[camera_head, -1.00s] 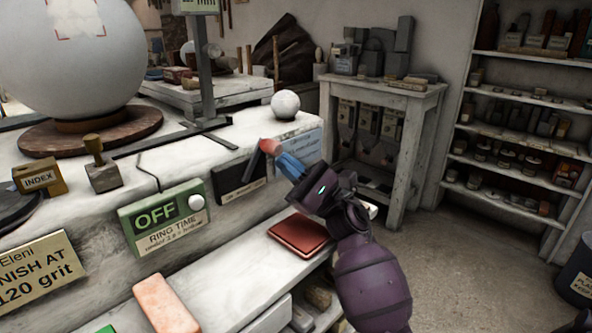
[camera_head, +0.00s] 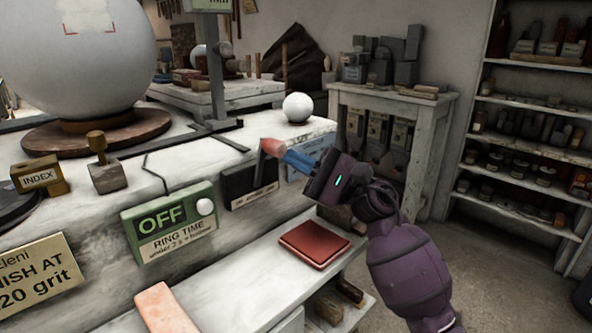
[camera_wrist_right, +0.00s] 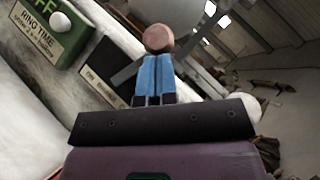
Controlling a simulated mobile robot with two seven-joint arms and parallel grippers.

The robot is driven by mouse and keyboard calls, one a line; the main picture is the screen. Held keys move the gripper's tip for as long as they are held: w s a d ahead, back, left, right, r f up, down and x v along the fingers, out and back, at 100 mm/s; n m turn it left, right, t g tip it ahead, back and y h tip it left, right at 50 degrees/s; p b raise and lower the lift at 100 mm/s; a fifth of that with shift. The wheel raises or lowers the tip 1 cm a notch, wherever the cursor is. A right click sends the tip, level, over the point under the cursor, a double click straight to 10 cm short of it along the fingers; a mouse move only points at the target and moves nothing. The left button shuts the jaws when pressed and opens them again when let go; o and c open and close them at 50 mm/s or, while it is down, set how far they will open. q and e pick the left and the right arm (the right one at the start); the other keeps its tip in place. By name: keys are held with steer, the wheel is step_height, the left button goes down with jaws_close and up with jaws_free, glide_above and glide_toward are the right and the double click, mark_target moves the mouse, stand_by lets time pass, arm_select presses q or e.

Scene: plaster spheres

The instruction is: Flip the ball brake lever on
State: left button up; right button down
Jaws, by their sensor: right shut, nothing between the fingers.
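The ball brake lever is a grey bar (camera_head: 262,166) with a reddish ball knob (camera_head: 273,148), on a dark labelled plate (camera_head: 250,183) in the bench front. My right gripper (camera_head: 292,157) has blue fingers, shut together and empty, just right of the knob. In the right wrist view the knob (camera_wrist_right: 158,38) sits straight beyond the shut fingertips (camera_wrist_right: 156,60). I cannot tell whether they touch it. The plate's lettering is too small to read in full. My left gripper is not in view.
A green OFF / RING TIME box (camera_head: 172,222) with a white button is left of the lever. A small white ball (camera_head: 297,107) rests on the bench top above it. A red book (camera_head: 314,244) lies on the lower shelf. A large plaster sphere (camera_head: 85,60) stands at the back left.

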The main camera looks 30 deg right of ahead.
steer(key=n+g, duration=0.1)
steer(key=a+n+g+b, duration=0.1)
steer(key=n, duration=0.1)
steer(key=shift+s+a+r+g, duration=0.1)
steer(key=shift+a+r+g, duration=0.1)
steer(key=shift+r+g, duration=0.2)
arm_select(q)
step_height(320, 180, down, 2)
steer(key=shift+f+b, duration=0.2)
steer(key=shift+b, duration=0.65)
arm_select(e)
steer(key=a+n+g+h, duration=0.1)
steer(key=n, duration=0.1)
steer(key=a+n+g+h, duration=0.1)
steer(key=a+r+n+g+h, duration=0.1)
steer(key=n+h, duration=0.1)
steer(key=shift+s+a+r+n+g, duration=0.1)
steer(key=shift+s+a+n+g, duration=0.2)
steer(key=shift+s+a, duration=0.1)
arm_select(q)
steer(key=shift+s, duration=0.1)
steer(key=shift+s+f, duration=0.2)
arm_select(e)
steer(key=shift+s, duration=0.1)
